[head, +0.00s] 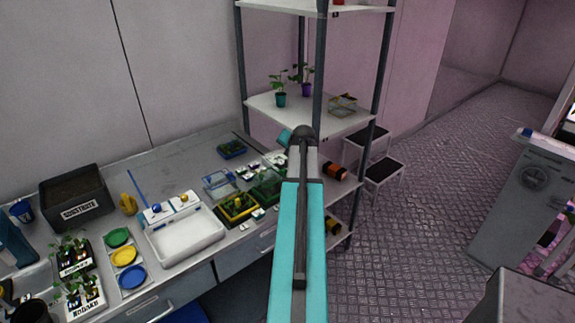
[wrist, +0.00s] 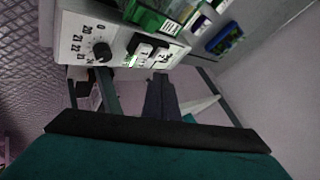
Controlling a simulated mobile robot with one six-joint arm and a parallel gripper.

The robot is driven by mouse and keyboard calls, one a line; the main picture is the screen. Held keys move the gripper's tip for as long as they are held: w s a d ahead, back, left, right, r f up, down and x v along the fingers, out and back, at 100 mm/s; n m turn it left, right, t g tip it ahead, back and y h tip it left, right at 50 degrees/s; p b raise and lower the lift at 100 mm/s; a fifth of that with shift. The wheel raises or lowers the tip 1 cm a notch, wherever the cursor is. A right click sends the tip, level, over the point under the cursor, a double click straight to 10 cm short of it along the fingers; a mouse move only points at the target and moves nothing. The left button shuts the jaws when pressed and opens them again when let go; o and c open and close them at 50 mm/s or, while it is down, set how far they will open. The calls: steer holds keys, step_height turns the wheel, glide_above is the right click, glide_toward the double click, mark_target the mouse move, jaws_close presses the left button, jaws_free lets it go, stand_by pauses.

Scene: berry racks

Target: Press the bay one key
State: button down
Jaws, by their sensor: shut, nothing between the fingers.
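A pale control panel (wrist: 72,32) shows in the wrist view at the upper left, with a black dial knob (wrist: 103,53) among printed numbers. Beside the dial are small black-and-white keys (wrist: 150,46); their labels are too small to read, so I cannot tell which one is bay one. My gripper (wrist: 160,80) is shut and empty, its dark fingertips just below the keys in the picture. I cannot tell whether they touch the panel. In the head view my own arm hides the fingers and this panel.
A metal rack (head: 275,103) with potted plants stands behind my arm. The bench at left holds a white tray (head: 185,238), a dark substrate box (head: 75,198) and coloured dishes (head: 124,255). Step stools (head: 384,171) stand right of the rack. The floor (head: 430,200) at right is open.

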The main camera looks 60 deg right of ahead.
step_height(320, 180, up, 3)
steer(key=shift+p, duration=0.6)
stand_by(0.3)
